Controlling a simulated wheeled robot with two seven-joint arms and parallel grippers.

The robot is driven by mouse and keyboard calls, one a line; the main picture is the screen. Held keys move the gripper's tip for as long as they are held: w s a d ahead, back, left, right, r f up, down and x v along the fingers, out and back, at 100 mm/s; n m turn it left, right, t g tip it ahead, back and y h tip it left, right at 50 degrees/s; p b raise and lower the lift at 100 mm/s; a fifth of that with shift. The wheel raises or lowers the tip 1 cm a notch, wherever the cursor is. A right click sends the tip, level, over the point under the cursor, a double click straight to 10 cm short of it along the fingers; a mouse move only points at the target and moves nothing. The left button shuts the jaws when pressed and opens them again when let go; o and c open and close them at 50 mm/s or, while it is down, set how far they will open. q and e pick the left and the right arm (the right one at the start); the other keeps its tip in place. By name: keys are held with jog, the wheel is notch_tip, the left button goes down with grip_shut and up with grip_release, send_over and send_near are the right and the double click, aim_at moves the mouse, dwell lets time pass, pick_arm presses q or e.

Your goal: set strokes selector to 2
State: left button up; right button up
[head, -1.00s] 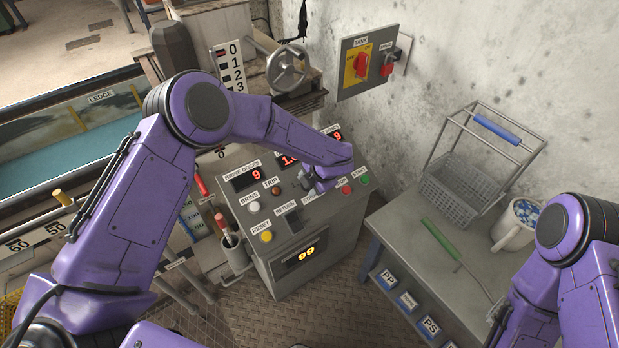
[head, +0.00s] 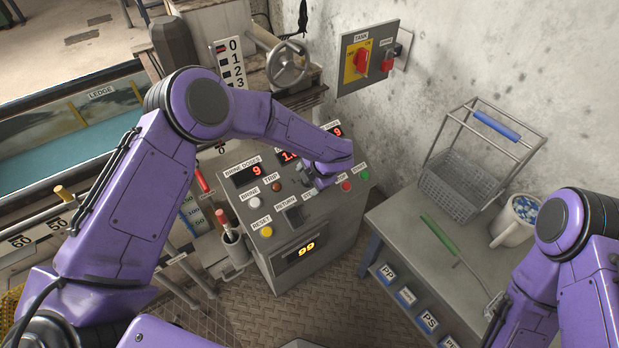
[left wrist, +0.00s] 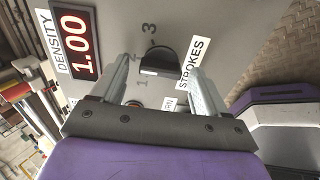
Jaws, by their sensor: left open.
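The strokes selector (left wrist: 155,56) is a dark round knob on the grey console face, beside the STROKES label (left wrist: 192,64) in the left wrist view. A white mark shows on its near edge. A 3 stands above it and a faint 1 below left; which number it points at is unclear. My left gripper (left wrist: 158,68) is open, with one finger on each side of the knob; contact is not clear. In the head view my left gripper (head: 322,180) is over the console (head: 270,222) and hides the selector. My right arm shows at the right, but its gripper is out of view.
A red button (head: 346,186) and a green button (head: 365,175) sit close to my left gripper. The display (left wrist: 82,42) reads 1.00. A grey table (head: 395,215) at the right holds a wire basket (head: 465,185), a mug (head: 512,222) and a green-handled tool (head: 440,236).

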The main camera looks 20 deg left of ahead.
pick_arm(q)
jog(key=p+v, duration=0.1)
jog(key=v, duration=0.9)
jog(key=shift+r, duration=0.15)
jog(key=shift+s+d, duration=0.15)
